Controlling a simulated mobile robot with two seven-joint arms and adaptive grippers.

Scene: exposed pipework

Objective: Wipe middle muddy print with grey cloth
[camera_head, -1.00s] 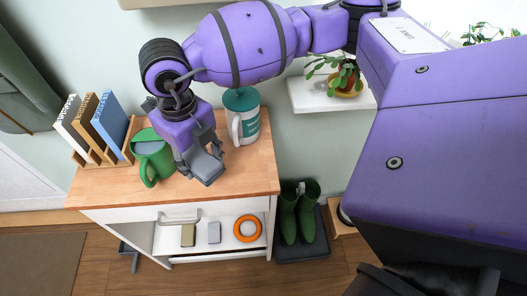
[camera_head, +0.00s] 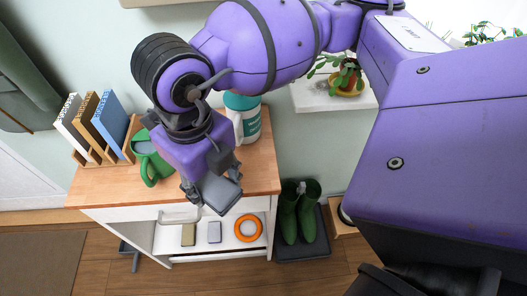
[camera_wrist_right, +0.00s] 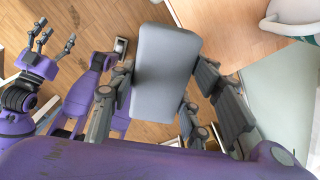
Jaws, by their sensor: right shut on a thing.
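My right gripper (camera_head: 208,192) is shut on the grey cloth (camera_head: 222,194), which looks like a thick rounded slab. It is held over the front edge of the wooden cabinet top. In the right wrist view the cloth (camera_wrist_right: 166,65) sits between the fingers (camera_wrist_right: 158,108), with wooden floor beyond it. My left gripper (camera_wrist_right: 42,42) shows only in the right wrist view, at far left, with its fingers spread and empty. I cannot make out any muddy print in these frames.
The shelf below holds two small blocks and an orange ring (camera_head: 248,228). Green boots (camera_head: 298,212) stand right on a dark tray.

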